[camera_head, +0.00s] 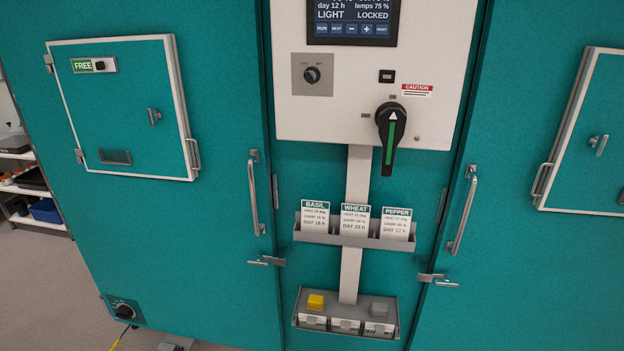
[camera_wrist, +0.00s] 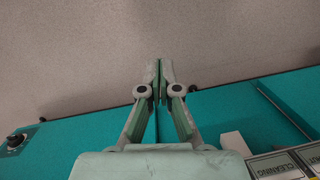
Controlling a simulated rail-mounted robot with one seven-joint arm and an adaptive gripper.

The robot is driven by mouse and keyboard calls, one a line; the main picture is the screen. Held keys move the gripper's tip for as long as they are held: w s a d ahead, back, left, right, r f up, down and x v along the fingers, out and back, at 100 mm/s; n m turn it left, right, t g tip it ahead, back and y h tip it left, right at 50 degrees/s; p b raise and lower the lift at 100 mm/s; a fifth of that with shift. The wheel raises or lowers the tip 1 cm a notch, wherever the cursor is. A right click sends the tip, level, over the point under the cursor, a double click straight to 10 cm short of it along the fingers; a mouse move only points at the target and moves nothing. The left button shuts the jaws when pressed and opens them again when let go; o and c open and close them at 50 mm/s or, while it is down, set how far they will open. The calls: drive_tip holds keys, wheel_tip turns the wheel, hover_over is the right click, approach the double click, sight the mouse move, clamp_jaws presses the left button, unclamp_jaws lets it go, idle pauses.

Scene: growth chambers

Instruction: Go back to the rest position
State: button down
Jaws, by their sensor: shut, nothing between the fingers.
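My gripper (camera_wrist: 158,82) shows in the wrist view with its two fingers together and nothing between them. Beyond the fingertips is grey floor (camera_wrist: 90,50), and below them a teal chamber front (camera_wrist: 80,138). My gripper does not show in the head view. In the head view the control panel (camera_head: 350,110) has a screen (camera_head: 352,20) reading "LIGHT" and "LOCKED", a small knob (camera_head: 312,75) and a large black handle (camera_head: 391,125) with a green stripe.
A rack (camera_head: 345,236) holds Basil, Wheat and Pepper cards. Door handles (camera_head: 254,195) (camera_head: 464,212) stick out on both sides. Shelves (camera_head: 18,155) stand at far left.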

drive_tip(key=s+a+f+n+g, duration=0.2)
drive_tip(key=s+a+f, duration=0.2)
drive_tip(key=s, duration=0.7)
drive_tip(key=s+a+f+n+g+h, duration=0.1)
drive_tip(key=s+a+f+g, duration=0.2)
drive_tip(key=s, duration=0.7)
wheel_tip(320, 180, down, 3)
drive_tip(key=shift+s+a+r+n+g, duration=0.1)
drive_tip(key=shift+s+a+n+g, duration=0.25)
drive_tip(key=shift+a, duration=0.85)
